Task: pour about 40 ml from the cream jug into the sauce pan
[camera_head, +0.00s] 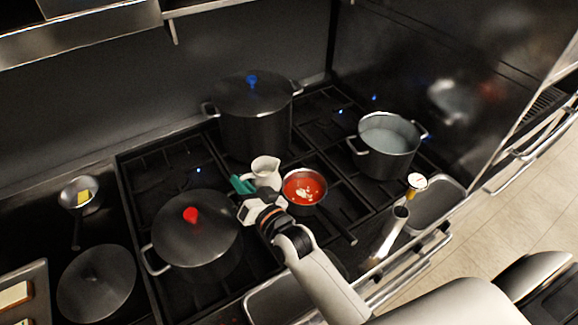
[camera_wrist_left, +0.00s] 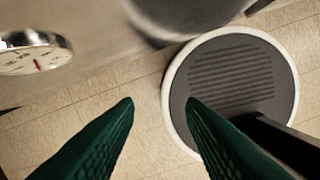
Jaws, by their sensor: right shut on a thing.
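The white cream jug (camera_head: 265,172) is above the stove, just left of the sauce pan (camera_head: 321,176). It looks close to upright or slightly tilted; its contents are hidden and no stream is visible. The small sauce pan holds red sauce with white patches on its surface, and its dark handle points to the lower right. My right gripper (camera_head: 246,187), with green fingers, is shut on the jug from its left side. My left gripper (camera_wrist_left: 160,101) shows only in the left wrist view, open and empty above the floor.
A tall pot with a blue knob (camera_head: 253,112) stands behind the jug. A red-knobbed pot (camera_head: 197,240) stands close at lower left. An open pot (camera_head: 387,160) of pale liquid is at right. A dial thermometer (camera_head: 417,181) stands near the stove's right front edge.

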